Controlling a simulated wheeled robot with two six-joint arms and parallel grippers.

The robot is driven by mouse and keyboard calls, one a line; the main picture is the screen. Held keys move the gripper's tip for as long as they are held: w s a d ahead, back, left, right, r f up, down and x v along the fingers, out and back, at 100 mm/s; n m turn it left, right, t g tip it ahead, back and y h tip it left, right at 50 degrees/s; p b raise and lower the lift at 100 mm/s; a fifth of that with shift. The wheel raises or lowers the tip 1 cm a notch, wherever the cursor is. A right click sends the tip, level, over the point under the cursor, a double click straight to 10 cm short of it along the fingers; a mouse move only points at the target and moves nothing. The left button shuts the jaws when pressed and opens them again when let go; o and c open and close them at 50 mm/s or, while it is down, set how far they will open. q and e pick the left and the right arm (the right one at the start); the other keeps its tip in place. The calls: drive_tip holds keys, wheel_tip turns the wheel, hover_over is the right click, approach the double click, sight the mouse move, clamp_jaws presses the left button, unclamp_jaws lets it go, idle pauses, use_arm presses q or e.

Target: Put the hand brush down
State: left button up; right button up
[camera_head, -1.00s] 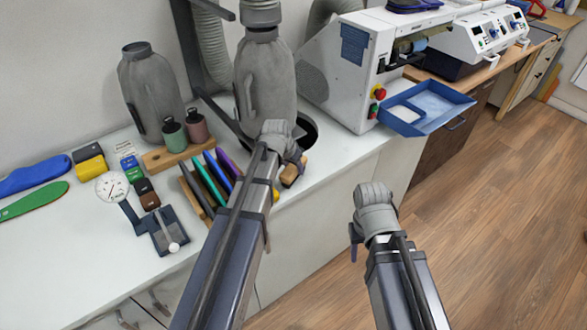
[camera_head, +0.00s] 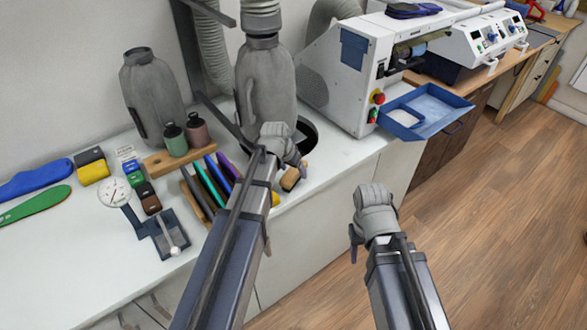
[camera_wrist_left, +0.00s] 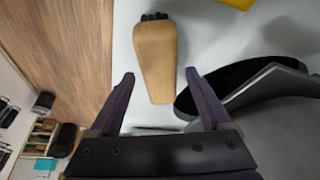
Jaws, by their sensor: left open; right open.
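The hand brush (camera_head: 290,178) lies on the white worktop near its front edge, just past my left gripper. In the left wrist view the brush (camera_wrist_left: 156,58) shows a tan wooden back with dark bristles at its far end. My left gripper (camera_head: 299,163) is open; in the left wrist view its two purple fingers (camera_wrist_left: 158,82) stand apart on either side of the brush's near end, with gaps to it. My right gripper (camera_head: 354,240) is open and empty over the floor in front of the counter.
A grey bag-like vessel (camera_head: 266,85) and a round dark opening (camera_head: 309,134) are close behind the brush. A rack of coloured sheets (camera_head: 205,185) stands to the left. A white machine with a blue tray (camera_head: 450,109) is to the right.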

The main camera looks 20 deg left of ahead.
use_arm(q)
drive_tip(key=p+v, duration=0.9)
drive_tip(key=v, duration=0.2)
drive_tip(key=s+d+f+g+y, duration=0.1)
drive_tip(key=s+d+g, duration=0.1)
drive_tip(key=s+d, duration=0.5)
drive_tip(key=s+d+f+g+y, duration=0.1)
drive_tip(key=s+d+g, duration=0.1)
drive_tip(key=s+d, duration=0.5)
drive_tip(key=s, duration=0.5)
drive_tip(key=shift+s+d+m+g+y, duration=0.25)
drive_tip(key=shift+d+m+g+y, duration=0.05)
drive_tip(key=shift+m+g, duration=0.1)
drive_tip(key=shift+f, duration=0.2)
